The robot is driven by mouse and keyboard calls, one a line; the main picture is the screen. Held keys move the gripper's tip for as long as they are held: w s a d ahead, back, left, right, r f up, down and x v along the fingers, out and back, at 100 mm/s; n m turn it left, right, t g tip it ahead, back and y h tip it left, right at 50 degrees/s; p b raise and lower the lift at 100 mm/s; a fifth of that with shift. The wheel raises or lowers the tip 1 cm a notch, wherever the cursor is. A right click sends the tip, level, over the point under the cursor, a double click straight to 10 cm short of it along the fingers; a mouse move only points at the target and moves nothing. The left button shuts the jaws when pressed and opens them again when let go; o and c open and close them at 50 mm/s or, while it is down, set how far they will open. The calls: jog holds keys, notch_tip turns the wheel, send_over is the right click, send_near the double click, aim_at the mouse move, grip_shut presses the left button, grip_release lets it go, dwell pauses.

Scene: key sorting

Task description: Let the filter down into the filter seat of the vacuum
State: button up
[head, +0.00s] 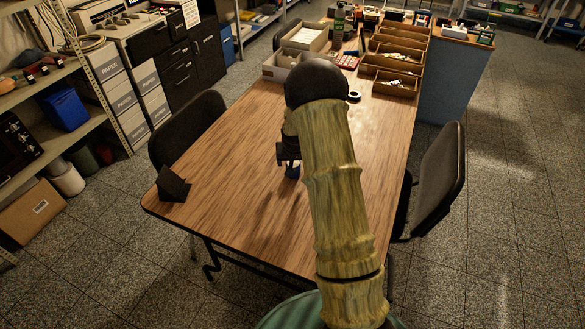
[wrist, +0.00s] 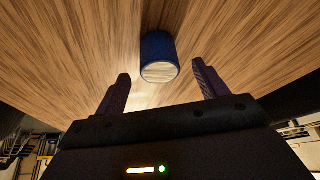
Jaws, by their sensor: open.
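A short blue cylinder (wrist: 158,48) with a pale end shows in the wrist view at the wooden tabletop. It may be the filter, but I cannot tell for sure. My gripper (wrist: 161,72) is open, its two dark fingers apart on either side below the cylinder in the picture; neither visibly touches it. In the head view my gripper (head: 287,158) is over the middle of the table, partly hidden by my arm, with a small dark blue patch of the cylinder (head: 292,172) just below it. I can make out no vacuum or filter seat in either view.
The wooden table (head: 230,180) is mostly clear around my gripper. A black wedge-shaped thing (head: 173,185) stands at its near left corner. Wooden trays (head: 390,82) and a grey box (head: 285,68) are at the far end. Black chairs stand left (head: 190,130) and right (head: 438,180).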

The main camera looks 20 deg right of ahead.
jog(key=shift+x, duration=1.15)
jog(key=shift+c, duration=0.2)
jog(key=c, duration=1.1)
jog(key=shift+r, duration=0.1)
notch_tip(320, 180, up, 10)
